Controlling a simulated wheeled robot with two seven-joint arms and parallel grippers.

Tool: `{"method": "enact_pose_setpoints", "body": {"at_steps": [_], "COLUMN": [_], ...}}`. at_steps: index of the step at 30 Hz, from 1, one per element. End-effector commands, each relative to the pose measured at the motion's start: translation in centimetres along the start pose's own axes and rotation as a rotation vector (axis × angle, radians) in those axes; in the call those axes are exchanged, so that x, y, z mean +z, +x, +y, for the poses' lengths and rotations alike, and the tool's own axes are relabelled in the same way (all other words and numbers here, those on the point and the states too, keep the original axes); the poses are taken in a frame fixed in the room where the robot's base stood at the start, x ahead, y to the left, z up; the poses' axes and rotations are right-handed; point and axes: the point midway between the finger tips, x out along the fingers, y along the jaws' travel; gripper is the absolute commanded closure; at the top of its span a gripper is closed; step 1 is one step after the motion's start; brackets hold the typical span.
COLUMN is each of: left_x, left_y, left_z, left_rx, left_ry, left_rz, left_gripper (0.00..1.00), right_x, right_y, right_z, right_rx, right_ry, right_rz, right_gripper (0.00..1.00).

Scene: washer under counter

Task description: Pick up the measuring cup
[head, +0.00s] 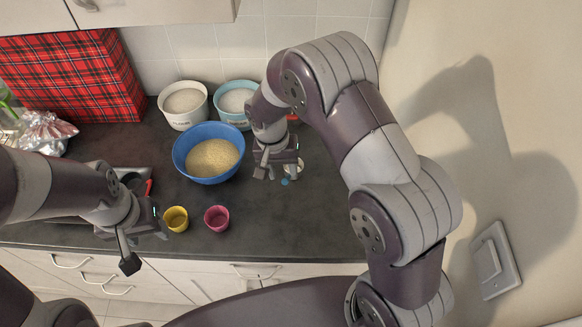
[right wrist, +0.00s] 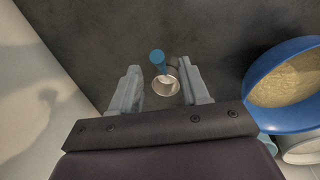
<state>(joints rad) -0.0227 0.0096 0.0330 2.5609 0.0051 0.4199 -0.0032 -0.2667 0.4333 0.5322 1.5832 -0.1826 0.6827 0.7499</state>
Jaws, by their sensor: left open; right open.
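The measuring cup (right wrist: 166,88) is a small pale metallic cup with a blue handle, lying on the dark counter. In the right wrist view it shows between the two fingers of my right gripper (right wrist: 161,74), with its handle pointing away past the fingertips. In the head view only its blue handle end (head: 285,182) shows clearly beside my right gripper (head: 277,170); the rest is mostly hidden by the fingers. My right gripper is open around the cup. My left gripper (head: 143,240) is open and empty at the counter's front edge on the left.
A blue bowl (head: 180,163) of grain stands left of my right gripper. A yellow cup (head: 176,219) and a pink cup (head: 217,218) stand near the front edge. A white canister (head: 183,119) and a light-blue canister (head: 222,113) stand behind. The wall (head: 440,130) closes the right side.

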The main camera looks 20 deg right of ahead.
Motion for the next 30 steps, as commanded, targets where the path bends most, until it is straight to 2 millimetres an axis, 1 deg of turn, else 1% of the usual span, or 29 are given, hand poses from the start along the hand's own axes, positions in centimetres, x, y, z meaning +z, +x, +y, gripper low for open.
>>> {"method": "enact_pose_setpoints", "body": {"at_steps": [2,5,8,9,12,18,19,20,21,23,30], "left_x": [-0.1,-0.2,-0.4,-0.4,-0.4,-0.3,-0.3,-0.3,-0.3,-0.3,-0.4], "left_y": [-0.4,-1.5,-2.8,-2.8,-2.9,-2.8,-2.8,-2.8,-2.8,-2.8,-2.8], "left_z": [0.0,0.0,0.0,0.0,0.0,0.0,0.0,0.0,0.0,0.0,0.0], "left_rx": [0.0,0.0,0.0,0.0,0.0,0.0,0.0,0.0,0.0,0.0,0.0], "left_ry": [0.0,0.0,0.0,0.0,0.0,0.0,0.0,0.0,0.0,0.0,0.0], "left_rz": [0.0,0.0,0.0,0.001,0.0,0.0,0.0,0.0,0.0,0.0,0.0], "left_gripper": [0.46,0.46,0.46,0.46,0.46,0.46,0.46,0.46,0.46,0.46,0.46], "right_x": [-0.1,-0.2,-0.7,-0.7,-0.7,-0.8,-0.8,-0.8,-0.8,-0.8,-0.8], "right_y": [0.7,1.9,3.7,4.6,5.8,6.2,6.2,6.2,6.2,6.2,6.2], "right_z": [0.1,0.3,0.5,0.4,0.3,0.2,0.2,0.2,0.2,0.2,0.2], "right_rx": [0.0,0.001,0.001,0.001,-0.001,-0.003,-0.003,-0.003,-0.003,-0.003,-0.002], "right_ry": [0.001,0.002,0.0,0.0,0.0,0.0,0.0,0.0,0.0,0.0,0.0], "right_rz": [0.0,-0.003,-0.003,-0.003,0.0,0.003,0.002,0.002,0.002,0.002,0.002], "right_gripper": [0.55,0.55,0.55,0.55,0.55,0.55,0.58,0.68,0.81,1.0,1.0]}}
